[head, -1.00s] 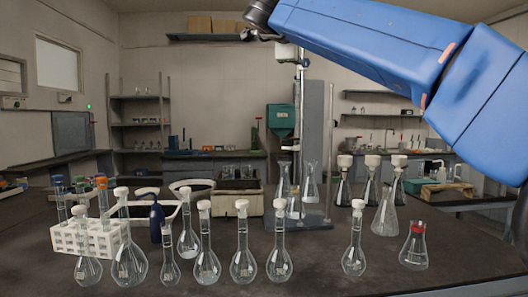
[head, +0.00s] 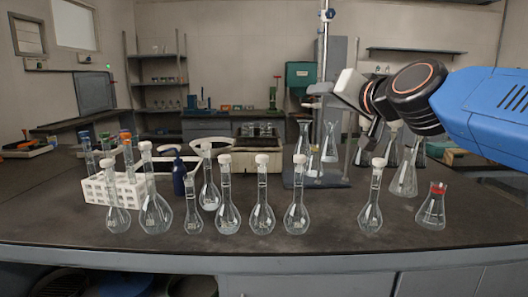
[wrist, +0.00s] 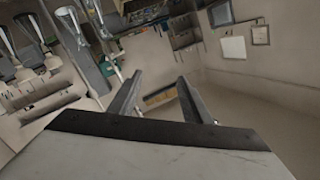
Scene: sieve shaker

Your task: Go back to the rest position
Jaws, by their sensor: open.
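My gripper (wrist: 158,90) shows in the wrist view with its two dark fingers apart and nothing between them. In the head view my blue arm comes in from the right, with its dark wrist joints above the right part of the bench. The gripper's fingers are hard to make out there. The arm's end is above and behind the flask with the red stopper (head: 432,210) and hides part of the conical flasks (head: 404,180) behind it. I see no touch between the arm and any glassware.
Several stoppered volumetric flasks (head: 262,218) stand in a row along the bench (head: 330,248) front. A white rack (head: 98,189) with tubes and a dark blue bottle (head: 179,178) stand left. A stand (head: 323,75) rises behind the row.

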